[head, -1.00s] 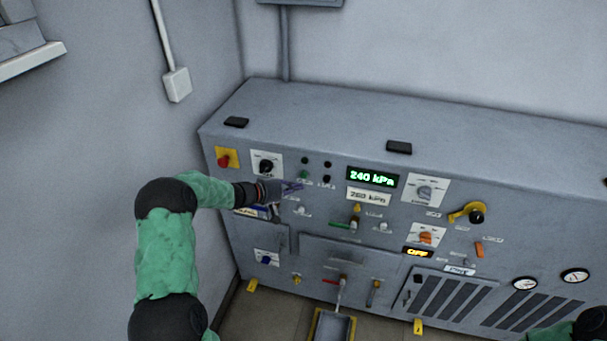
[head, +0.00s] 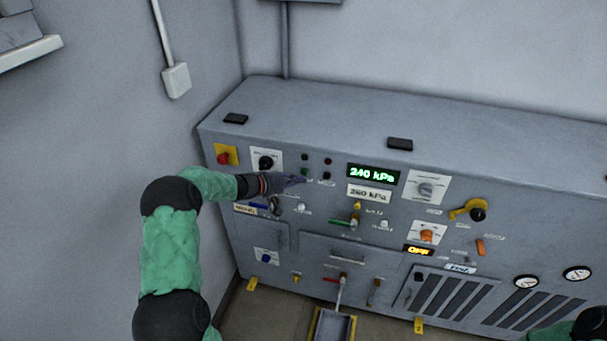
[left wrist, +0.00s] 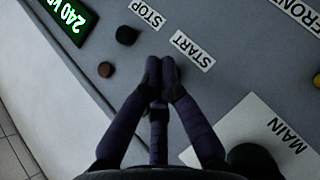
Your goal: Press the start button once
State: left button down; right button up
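The green start button (head: 304,172) sits on the upper left of the grey panel, beside a black stop button (head: 326,176). My left gripper (head: 298,181) is just below the green button in the head view. In the left wrist view its fingertips (left wrist: 160,70) are together with nothing visible between them, beside the START label (left wrist: 192,50). They hide the start button there, so I cannot tell whether they touch it. The stop button also shows in the left wrist view (left wrist: 126,35), clear of the fingers. My right gripper is out of view.
A green display (head: 373,175) reads 240 kPa, and a small orange display (head: 418,251) reads OFF. A black MAIN knob (head: 265,162) and a red button on yellow (head: 225,157) lie left of the start button. A dark red lamp (left wrist: 105,70) is near the stop button.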

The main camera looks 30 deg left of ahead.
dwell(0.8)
pick_arm(q)
jog(key=shift+w+a+b, duration=0.1)
jog(key=shift+w+b, duration=0.3)
jog(key=shift+b, duration=0.25)
jog(key=shift+w+a+b, duration=0.1)
jog(key=shift+w+b, duration=0.25)
jog(key=shift+w, duration=0.1)
dwell(0.6)
jog(key=shift+s, duration=0.1)
dwell(0.3)
jog(key=shift+s+d+b, duration=0.2)
jog(key=shift+s+b, duration=0.55)
jog(key=shift+s, duration=0.05)
